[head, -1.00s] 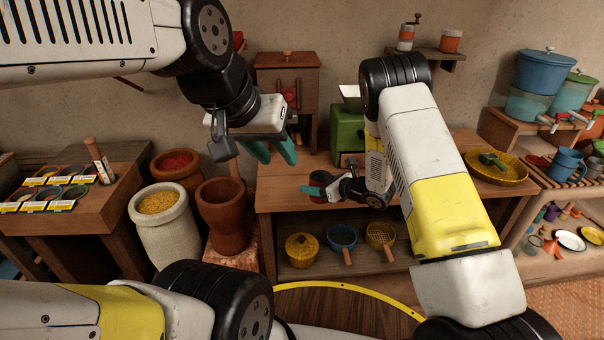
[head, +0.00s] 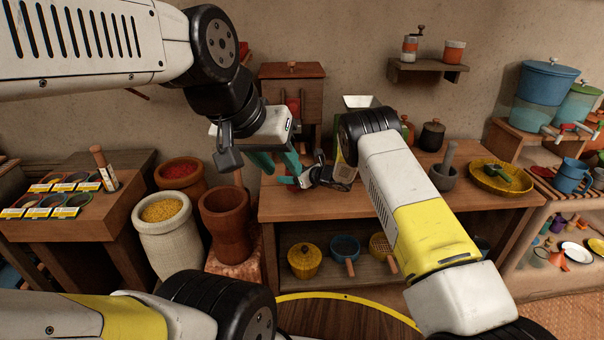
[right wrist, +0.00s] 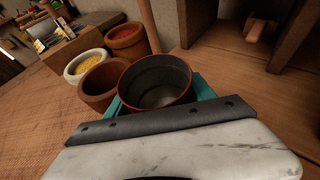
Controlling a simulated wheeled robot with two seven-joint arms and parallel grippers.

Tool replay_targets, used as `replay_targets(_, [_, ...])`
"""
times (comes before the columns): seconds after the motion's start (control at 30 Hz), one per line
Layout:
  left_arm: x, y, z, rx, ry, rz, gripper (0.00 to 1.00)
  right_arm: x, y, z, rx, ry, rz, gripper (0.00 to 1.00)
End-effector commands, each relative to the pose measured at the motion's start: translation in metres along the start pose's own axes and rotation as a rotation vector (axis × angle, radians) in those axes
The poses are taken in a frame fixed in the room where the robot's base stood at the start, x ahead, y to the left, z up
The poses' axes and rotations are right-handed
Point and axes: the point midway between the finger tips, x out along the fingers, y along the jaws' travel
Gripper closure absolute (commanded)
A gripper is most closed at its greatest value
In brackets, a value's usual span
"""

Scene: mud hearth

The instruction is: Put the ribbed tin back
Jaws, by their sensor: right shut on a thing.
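The tin (right wrist: 155,85), an open round can with a reddish-brown rim and a dark grey inside, sits between the teal fingers of my right gripper in the right wrist view. I look down into it and see nothing inside; its ribs cannot be made out. In the head view my right gripper (head: 306,179) is above the left part of the bench, and the tin cannot be made out there. My left gripper (head: 277,162) hangs just beside it, its teal fingers apart and empty. The two grippers overlap in the head view.
The wooden bench (head: 330,207) has clear top at the front left. A mortar (head: 444,178) and a yellow tray (head: 500,180) stand to its right. Clay pot (head: 226,215) and yellow-filled sack (head: 165,235) stand left. A stand (head: 75,215) holds several labelled bowls.

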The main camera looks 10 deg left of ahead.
Motion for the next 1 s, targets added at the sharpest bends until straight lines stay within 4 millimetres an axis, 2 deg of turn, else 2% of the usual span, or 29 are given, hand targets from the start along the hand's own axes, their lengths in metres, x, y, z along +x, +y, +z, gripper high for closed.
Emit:
replay_targets(0.1, [0.000, 0.000, 0.000, 0.000, 0.000, 0.000, 0.64, 0.007, 0.001, -0.021, 0.004, 0.003, 0.001, 0.77])
replay_targets(0.2, [0.000, 0.000, 0.000, 0.000, 0.000, 0.000, 0.64, 0.012, 0.001, -0.031, 0.001, 0.001, 0.002, 0.77])
replay_targets(0.53, [0.000, 0.000, 0.000, 0.000, 0.000, 0.000, 0.64, 0.013, 0.001, -0.034, 0.001, 0.001, 0.001, 0.77])
replay_targets(0.57, [0.000, 0.000, 0.000, 0.000, 0.000, 0.000, 0.64, 0.013, 0.001, -0.034, 0.001, 0.000, 0.001, 0.34])
replay_targets(0.63, [0.000, 0.000, 0.000, 0.000, 0.000, 0.000, 0.64, 0.012, 0.001, -0.034, 0.001, 0.001, 0.001, 0.20])
replay_targets(0.67, [0.000, 0.000, 0.000, 0.000, 0.000, 0.000, 0.64, 0.012, 0.001, -0.034, 0.001, 0.001, 0.001, 0.16])
replay_targets(1.0, [0.000, 0.000, 0.000, 0.000, 0.000, 0.000, 0.64, 0.011, 0.001, -0.032, 0.001, 0.000, 0.000, 0.16])
